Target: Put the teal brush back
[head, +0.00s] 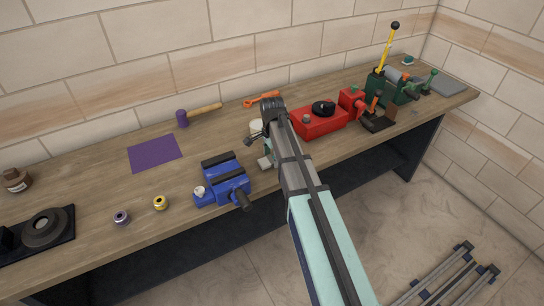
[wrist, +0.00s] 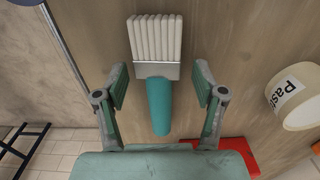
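The teal brush (wrist: 159,100) shows in the wrist view, with a teal handle, a metal band and pale bristles. Its bristles point to the top of that view, away from my gripper's base. My gripper (wrist: 162,84) is open, with one finger on each side of the brush and a visible gap to both. In the head view my gripper (head: 257,139) is low over the workbench, right of the blue vise. The brush's pale bristles (head: 264,162) show below it near the bench's front edge; the handle is hidden by my arm.
A white pot (wrist: 296,96) with a partly readable label stands beside my gripper. The blue vise (head: 222,181) is left and a red box (head: 318,122) right. An orange wrench (head: 262,99), a mallet (head: 200,113) and a purple mat (head: 154,153) lie on the workbench (head: 95,180).

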